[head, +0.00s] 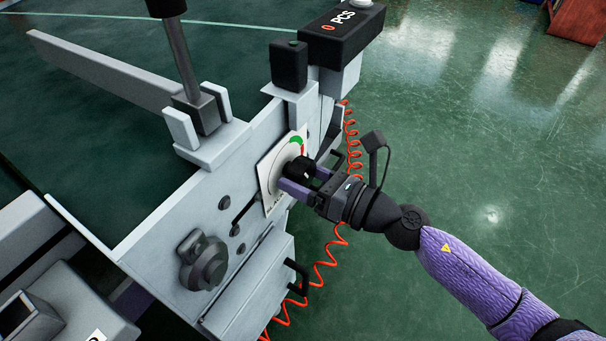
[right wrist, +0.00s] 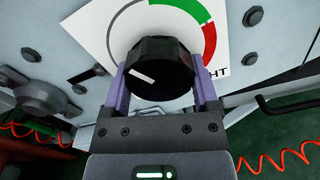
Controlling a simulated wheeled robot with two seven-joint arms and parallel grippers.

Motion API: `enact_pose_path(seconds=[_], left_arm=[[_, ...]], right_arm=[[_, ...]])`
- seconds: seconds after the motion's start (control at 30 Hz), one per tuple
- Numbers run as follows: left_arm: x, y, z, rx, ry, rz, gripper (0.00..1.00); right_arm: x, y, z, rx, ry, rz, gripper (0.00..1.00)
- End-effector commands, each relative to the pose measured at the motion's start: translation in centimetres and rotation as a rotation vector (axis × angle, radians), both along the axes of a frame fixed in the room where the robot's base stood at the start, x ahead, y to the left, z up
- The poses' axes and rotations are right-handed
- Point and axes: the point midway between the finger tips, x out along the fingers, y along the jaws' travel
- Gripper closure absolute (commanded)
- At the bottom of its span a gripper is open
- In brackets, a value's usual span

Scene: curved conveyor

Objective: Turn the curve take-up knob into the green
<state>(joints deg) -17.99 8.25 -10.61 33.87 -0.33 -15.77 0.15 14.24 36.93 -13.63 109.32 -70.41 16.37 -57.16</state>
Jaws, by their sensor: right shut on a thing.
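The take-up knob (right wrist: 158,68) is black and faceted, with a white pointer line on its face. My right gripper (right wrist: 160,90) is shut on the knob, one purple finger on each side. In the head view my right gripper (head: 298,180) reaches the dial plate (head: 268,170) from the right. My left gripper is not in view.
A larger grey knob (head: 204,262) sits lower left on the same side panel. A black handle (head: 297,280) and a coiled red hose (head: 330,255) are below and beside the dial. A PCS box (head: 340,28) stands above.

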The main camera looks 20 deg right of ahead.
Motion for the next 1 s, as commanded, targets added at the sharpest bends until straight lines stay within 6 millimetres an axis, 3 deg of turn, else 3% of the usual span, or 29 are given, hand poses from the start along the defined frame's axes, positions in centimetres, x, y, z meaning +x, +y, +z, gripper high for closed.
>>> enact_pose_path(seconds=[0.27, 1.0], left_arm=[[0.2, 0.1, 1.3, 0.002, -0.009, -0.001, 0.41], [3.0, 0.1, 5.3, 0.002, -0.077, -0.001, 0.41]], right_arm=[[-0.1, 0.1, 0.3, 0.123, 0.095, -0.001, 0.82], [-0.2, 0.2, 0.7, 0.67, 0.522, 0.0, 0.82]])
